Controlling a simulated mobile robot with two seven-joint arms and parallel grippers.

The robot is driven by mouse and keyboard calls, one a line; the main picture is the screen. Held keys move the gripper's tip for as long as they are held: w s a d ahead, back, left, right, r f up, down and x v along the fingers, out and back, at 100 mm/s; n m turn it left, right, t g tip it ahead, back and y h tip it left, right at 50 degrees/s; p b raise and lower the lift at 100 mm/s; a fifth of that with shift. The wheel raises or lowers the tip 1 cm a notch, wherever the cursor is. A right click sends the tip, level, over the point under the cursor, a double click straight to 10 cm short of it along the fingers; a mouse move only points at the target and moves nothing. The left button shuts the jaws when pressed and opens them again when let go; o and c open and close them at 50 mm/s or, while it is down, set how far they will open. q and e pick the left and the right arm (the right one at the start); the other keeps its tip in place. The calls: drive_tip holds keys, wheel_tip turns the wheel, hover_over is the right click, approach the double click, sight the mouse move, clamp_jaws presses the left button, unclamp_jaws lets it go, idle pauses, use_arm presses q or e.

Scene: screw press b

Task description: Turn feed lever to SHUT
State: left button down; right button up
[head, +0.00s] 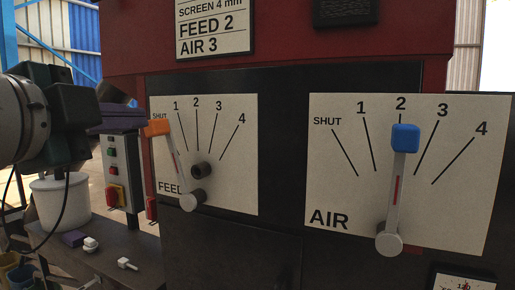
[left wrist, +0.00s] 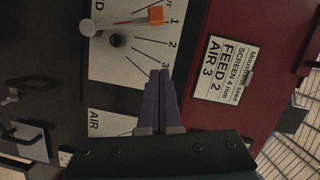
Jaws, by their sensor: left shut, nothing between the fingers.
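The feed lever (head: 178,160) is a pale bar with an orange handle (head: 157,127), on the left white FEED plate (head: 235,190). It tilts up and left, its handle just under the SHUT label, at or close to that mark. The left wrist view also shows its orange handle (left wrist: 156,15), near label 1 from that angle. My left gripper (head: 141,114) has purple fingers just left of the handle in the head view. In the left wrist view its fingers (left wrist: 159,72) are together and empty, apart from the handle. My right gripper is not in view.
A dark round peg (head: 201,170) sticks out of the FEED plate beside the lever. The blue-handled air lever (head: 405,138) points near 2 on its plate. A switch box (head: 120,170) and white bucket (head: 62,200) stand left, with small parts on the bench (head: 110,245).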

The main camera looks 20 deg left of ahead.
sight(157, 124)
use_arm(q)
drive_tip(key=w+a, duration=0.1)
drive_tip(key=w, duration=0.2)
drive_tip(key=w+a+f+p, duration=0.1)
drive_tip(key=w+a, duration=0.1)
drive_tip(key=w, duration=0.2)
drive_tip(key=w+a, duration=0.1)
drive_tip(key=w, duration=0.2)
drive_tip(key=shift+w+a+f+p, duration=0.15)
drive_tip(key=shift+f+p, duration=0.15)
drive_tip(key=shift+p, duration=0.05)
drive_tip(key=shift+a+f, duration=0.15)
drive_tip(key=shift+a, duration=0.3)
drive_tip(key=a+n+p, duration=0.2)
drive_tip(key=a, duration=0.1)
drive_tip(key=a+f+n+p, duration=0.1)
drive_tip(key=shift+w+a+g+h, duration=0.25)
drive_tip(key=shift+a+g+h, duration=0.05)
drive_tip(key=shift+a+g, duration=0.1)
